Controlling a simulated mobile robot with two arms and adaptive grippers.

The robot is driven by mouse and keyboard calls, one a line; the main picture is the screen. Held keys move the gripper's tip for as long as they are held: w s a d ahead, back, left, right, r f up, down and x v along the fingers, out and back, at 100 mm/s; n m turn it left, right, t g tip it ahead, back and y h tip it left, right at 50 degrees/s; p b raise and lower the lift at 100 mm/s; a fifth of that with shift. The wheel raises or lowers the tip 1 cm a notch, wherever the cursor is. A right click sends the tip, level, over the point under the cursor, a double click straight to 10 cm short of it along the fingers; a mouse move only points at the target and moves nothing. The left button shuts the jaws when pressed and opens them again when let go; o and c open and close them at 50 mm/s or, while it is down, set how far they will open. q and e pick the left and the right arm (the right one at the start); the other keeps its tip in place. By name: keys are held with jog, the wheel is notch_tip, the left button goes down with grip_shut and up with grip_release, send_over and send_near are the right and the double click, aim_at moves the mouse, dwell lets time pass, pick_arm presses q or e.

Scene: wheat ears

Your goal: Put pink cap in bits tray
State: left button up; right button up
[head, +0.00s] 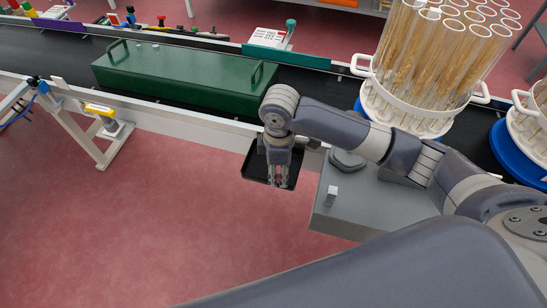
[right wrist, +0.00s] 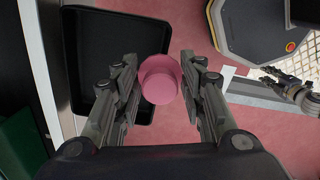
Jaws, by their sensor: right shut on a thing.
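The pink cap (right wrist: 160,80) is held between the fingertips of my right gripper (right wrist: 160,85) in the right wrist view. In the head view this gripper (head: 278,181) points down, and the cap is not discernible there. The bits tray is the black shallow tray (head: 254,177) by the conveyor's near edge, partly behind the gripper. In the right wrist view the tray (right wrist: 100,50) lies below and to the left of the cap, which overlaps its right edge in the picture. What looks like my left gripper (right wrist: 285,85) shows small at the right edge there; its jaw state is unclear.
A green case (head: 175,78) with handles lies on the dark conveyor (head: 50,50). A grey box (head: 365,205) stands right of the tray. A rack of tubes with wheat ears (head: 415,75) stands behind my right arm. The red floor at front left is clear.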

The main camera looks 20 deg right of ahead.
jog(key=w, duration=0.6)
jog(key=shift+w+d+f, duration=0.25)
jog(key=shift+w+d, duration=0.1)
jog(key=shift+f, duration=1.8)
jog(key=shift+s, duration=0.1)
jog(key=o, duration=0.8)
jog(key=shift+f, duration=0.1)
notch_tip(320, 180, up, 12)
jog(key=shift+r, duration=0.15)
